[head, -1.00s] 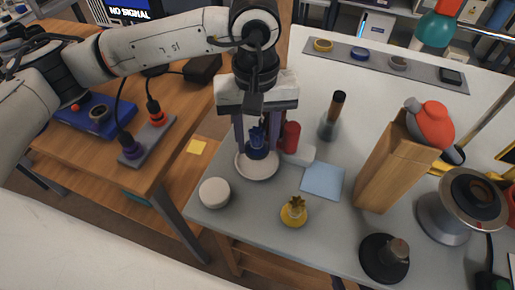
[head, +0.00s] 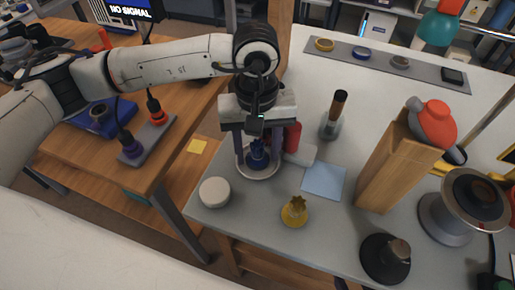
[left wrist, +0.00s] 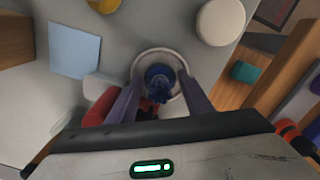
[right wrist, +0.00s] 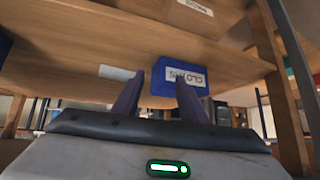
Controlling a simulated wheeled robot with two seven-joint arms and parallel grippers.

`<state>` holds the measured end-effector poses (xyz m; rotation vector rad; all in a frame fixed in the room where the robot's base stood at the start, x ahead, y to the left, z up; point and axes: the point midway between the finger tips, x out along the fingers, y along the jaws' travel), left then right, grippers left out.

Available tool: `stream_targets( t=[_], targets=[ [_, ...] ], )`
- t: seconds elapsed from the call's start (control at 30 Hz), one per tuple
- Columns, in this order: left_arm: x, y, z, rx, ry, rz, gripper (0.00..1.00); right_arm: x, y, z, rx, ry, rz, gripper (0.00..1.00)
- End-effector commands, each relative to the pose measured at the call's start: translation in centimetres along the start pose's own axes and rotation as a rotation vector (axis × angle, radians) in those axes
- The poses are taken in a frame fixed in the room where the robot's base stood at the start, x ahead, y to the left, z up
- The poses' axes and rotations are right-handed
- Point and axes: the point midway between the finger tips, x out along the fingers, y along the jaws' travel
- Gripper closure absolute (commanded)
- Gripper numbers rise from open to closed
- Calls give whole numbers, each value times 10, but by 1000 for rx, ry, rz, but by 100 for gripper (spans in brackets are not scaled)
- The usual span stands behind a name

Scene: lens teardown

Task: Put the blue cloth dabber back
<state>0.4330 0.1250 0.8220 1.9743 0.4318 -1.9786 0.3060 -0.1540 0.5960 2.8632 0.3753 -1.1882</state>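The blue cloth dabber (head: 257,156) stands in a round white dish (head: 262,176) near the left edge of the grey-white table. My left gripper (head: 258,158) points down over it, with one finger on each side. In the left wrist view the dabber (left wrist: 159,82) sits between the fingertips (left wrist: 160,88), with gaps showing beside it, so the gripper looks open. The gripper hides the dabber's top in the head view. My right gripper (right wrist: 157,95) shows only in its wrist view, open and empty, below a wooden shelf.
A red cylinder (head: 293,137) stands close behind the left fingers. A white round lid (head: 214,191), yellow crown-topped piece (head: 294,211) and blue square pad (head: 324,180) lie nearby. A wooden block (head: 387,170) stands right. A blue labelled box (right wrist: 178,76) is ahead of the right gripper.

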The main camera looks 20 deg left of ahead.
Motion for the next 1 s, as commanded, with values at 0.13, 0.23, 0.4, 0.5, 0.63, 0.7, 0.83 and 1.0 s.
stream_targets(
  t=[0.13,0.23,0.4,0.5,0.63,0.7,0.83,1.0],
  targets=[
    [-4,0,0,0,0,0,53,-4,-1,-4,1,1,0,61],
    [-13,1,-1,0,3,3,53,-3,-1,-3,2,5,-1,61],
    [-49,1,-1,1,6,4,53,-2,-1,-1,2,3,-1,61],
    [-71,1,-1,1,5,4,53,-2,-1,0,2,2,-1,61],
    [-96,1,-1,0,4,2,53,-1,-1,1,2,-1,-1,61],
    [-107,1,0,0,2,2,53,-1,-1,2,1,-3,-1,61],
    [-119,1,0,0,1,2,53,-1,-1,2,1,-4,-2,61],
    [-124,0,0,0,0,0,53,-1,-1,2,1,-4,-2,61]
  ],
)
